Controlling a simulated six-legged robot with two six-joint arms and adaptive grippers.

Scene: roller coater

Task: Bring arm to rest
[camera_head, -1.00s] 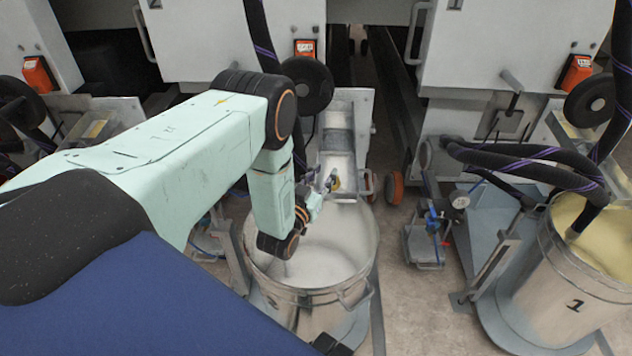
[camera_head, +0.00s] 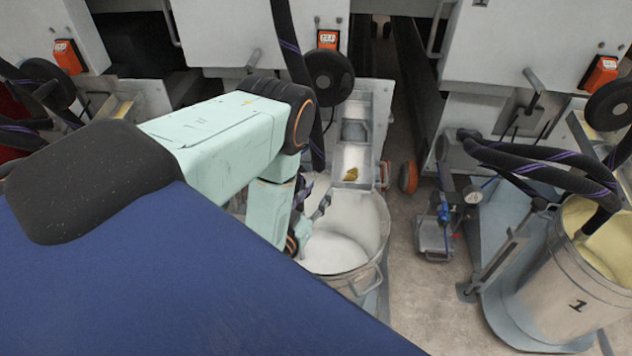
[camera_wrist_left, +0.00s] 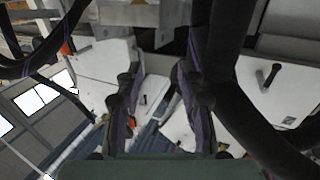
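My left arm (camera_head: 228,135), pale green with black joints, reaches in from the left, bent at the elbow with its forearm pointing down. My left gripper (camera_head: 320,206) hangs over the near-left part of a metal bucket (camera_head: 375,215) holding white material, partly hidden behind the forearm. In the left wrist view, the two dark fingers of the left gripper (camera_wrist_left: 155,80) stand apart with nothing held between them. My right gripper is not in view.
A metal chute (camera_head: 355,145) slopes down to the bucket's back. Black hoses (camera_head: 540,165) run at the right to another bucket (camera_head: 570,290) marked 1. A small stand with a gauge (camera_head: 435,225) is between the buckets. Grey machine housings (camera_head: 265,30) line the back.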

